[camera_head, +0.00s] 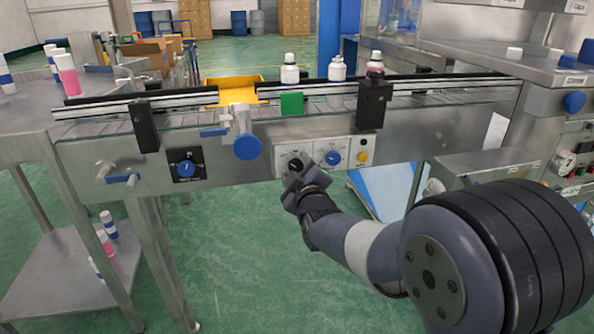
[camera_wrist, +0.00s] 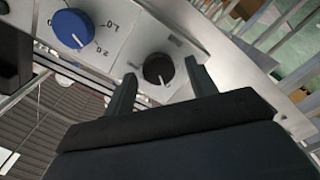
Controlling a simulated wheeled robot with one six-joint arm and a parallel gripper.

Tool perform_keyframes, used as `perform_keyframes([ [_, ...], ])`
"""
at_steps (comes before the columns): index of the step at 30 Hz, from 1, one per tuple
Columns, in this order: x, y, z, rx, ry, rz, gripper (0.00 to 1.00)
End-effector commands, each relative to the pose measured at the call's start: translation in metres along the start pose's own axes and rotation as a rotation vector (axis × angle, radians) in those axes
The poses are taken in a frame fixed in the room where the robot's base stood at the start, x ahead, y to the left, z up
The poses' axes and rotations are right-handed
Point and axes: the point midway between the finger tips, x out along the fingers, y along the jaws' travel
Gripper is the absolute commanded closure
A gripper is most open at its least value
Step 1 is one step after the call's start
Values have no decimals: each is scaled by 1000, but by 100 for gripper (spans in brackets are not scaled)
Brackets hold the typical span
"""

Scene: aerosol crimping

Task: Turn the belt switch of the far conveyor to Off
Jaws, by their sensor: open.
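A black rotary switch (camera_head: 295,163) sits on a light panel on the conveyor's front side. In the wrist view the black switch (camera_wrist: 158,69) shows a white pointer line; its position labels are too small to read. My gripper (camera_head: 301,178) is in front of this panel and partly covers the switch. In the wrist view my gripper (camera_wrist: 160,72) is open, with one finger on each side of the switch; I cannot tell whether they touch it. The conveyor (camera_head: 230,172) runs across the head view.
A blue numbered dial (camera_head: 333,158) is close beside the switch, also in the wrist view (camera_wrist: 73,28). A yellow button (camera_head: 362,157) is farther right. Another blue knob (camera_head: 187,169) is at left on a black plate. White bottles (camera_head: 290,73) stand on the conveyor. A steel table (camera_head: 25,125) stands left.

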Motion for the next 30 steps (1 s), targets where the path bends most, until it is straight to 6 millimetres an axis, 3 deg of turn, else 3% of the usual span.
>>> perform_keyframes([
  [8,-15,1,-1,1,0,0,46],
  [21,-91,1,-1,0,1,0,46],
  [30,-108,0,0,0,1,0,46],
])
